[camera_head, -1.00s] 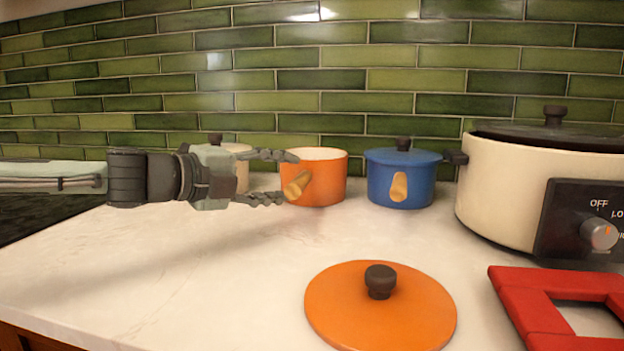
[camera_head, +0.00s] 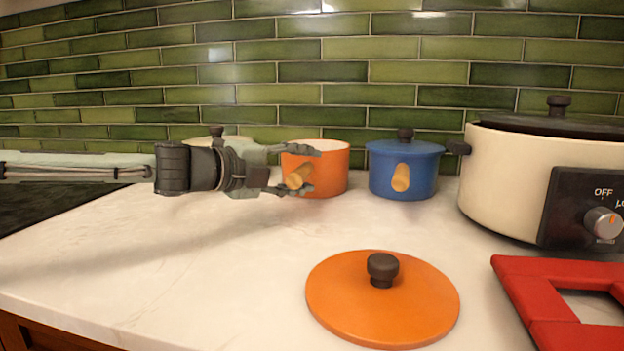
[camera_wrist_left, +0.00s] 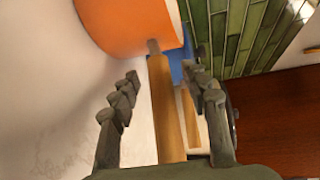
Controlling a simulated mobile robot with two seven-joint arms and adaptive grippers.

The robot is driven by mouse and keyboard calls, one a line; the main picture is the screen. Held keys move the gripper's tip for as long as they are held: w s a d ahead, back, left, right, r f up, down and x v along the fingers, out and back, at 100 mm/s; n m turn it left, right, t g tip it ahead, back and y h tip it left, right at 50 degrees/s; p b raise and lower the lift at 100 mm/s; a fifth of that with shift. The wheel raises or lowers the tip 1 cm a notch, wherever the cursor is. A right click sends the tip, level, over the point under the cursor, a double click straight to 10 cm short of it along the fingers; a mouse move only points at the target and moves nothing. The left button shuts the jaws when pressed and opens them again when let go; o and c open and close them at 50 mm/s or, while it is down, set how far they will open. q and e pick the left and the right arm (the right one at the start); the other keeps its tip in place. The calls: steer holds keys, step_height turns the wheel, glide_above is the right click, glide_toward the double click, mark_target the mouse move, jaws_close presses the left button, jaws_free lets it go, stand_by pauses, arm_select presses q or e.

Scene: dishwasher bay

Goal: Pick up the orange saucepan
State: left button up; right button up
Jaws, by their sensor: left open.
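The orange saucepan (camera_head: 328,171) stands upright and uncovered on the counter near the tiled wall, its wooden handle (camera_head: 299,176) pointing toward my left gripper. My left gripper (camera_head: 309,170) is open, its fingers on either side of the handle. In the left wrist view the handle (camera_wrist_left: 166,110) runs between the open fingers (camera_wrist_left: 164,84), with gaps on both sides, and leads to the orange pan body (camera_wrist_left: 125,25). The orange lid (camera_head: 345,300) with a dark knob lies flat on the counter in front. My right gripper does not show.
A blue lidded pot (camera_head: 404,178) stands right of the saucepan. A cream pot (camera_head: 203,141) is partly hidden behind my left gripper. A large cream slow cooker (camera_head: 505,175) and a red frame-shaped object (camera_head: 530,300) are at right. The counter's front left is clear.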

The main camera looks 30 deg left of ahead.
arm_select(q)
steer(key=shift+w+d, duration=0.1)
steer(key=shift+w, duration=0.1)
jaws_close()
stand_by(0.3)
steer(key=shift+r, duration=0.2)
